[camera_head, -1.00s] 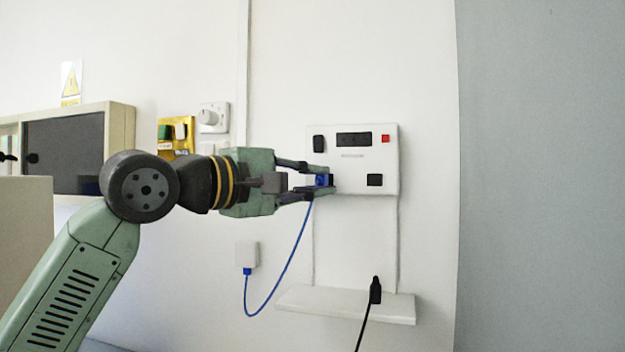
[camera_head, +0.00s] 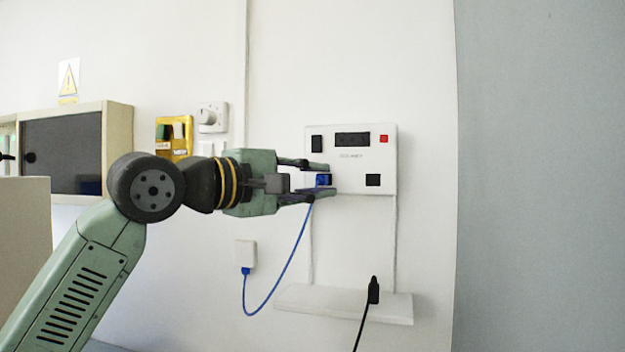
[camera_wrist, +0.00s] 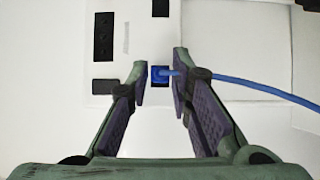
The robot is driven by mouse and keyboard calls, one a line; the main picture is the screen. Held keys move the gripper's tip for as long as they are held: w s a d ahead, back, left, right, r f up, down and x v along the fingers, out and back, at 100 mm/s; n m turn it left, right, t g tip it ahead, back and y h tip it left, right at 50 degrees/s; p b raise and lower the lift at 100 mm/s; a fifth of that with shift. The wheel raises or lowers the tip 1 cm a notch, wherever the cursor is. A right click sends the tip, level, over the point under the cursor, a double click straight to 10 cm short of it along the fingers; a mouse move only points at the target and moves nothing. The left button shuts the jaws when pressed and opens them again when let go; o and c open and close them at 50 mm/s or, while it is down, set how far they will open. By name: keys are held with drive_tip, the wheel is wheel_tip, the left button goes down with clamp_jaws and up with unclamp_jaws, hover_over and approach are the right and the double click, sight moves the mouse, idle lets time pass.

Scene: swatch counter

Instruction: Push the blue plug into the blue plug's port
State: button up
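The blue plug (camera_head: 323,181) is at the lower left of the white wall panel (camera_head: 350,185), at a port there; its depth in the port is hard to judge. In the wrist view the blue plug (camera_wrist: 160,73) sits against the panel with its blue cord (camera_wrist: 250,84) leading right. My gripper (camera_head: 318,179) is open, with one finger above and one below the plug. The wrist view shows a gap between the plug and each fingertip (camera_wrist: 160,76). The fingers partly hide the port.
The panel also has a black rocker (camera_head: 316,144), a dark double socket (camera_head: 352,139), a red square (camera_head: 383,139) and a black port (camera_head: 373,180). A white shelf (camera_head: 340,303) below carries a black plug (camera_head: 374,290). The blue cord hangs to a white wall box (camera_head: 245,253).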

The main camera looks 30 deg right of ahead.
drive_tip(key=o, duration=0.3)
drive_tip(key=a, duration=0.5)
drive_tip(key=s+a, duration=0.1)
drive_tip(key=a, duration=0.1)
drive_tip(key=shift+s+a, duration=0.1)
drive_tip(key=shift+a, duration=0.15)
idle(0.5)
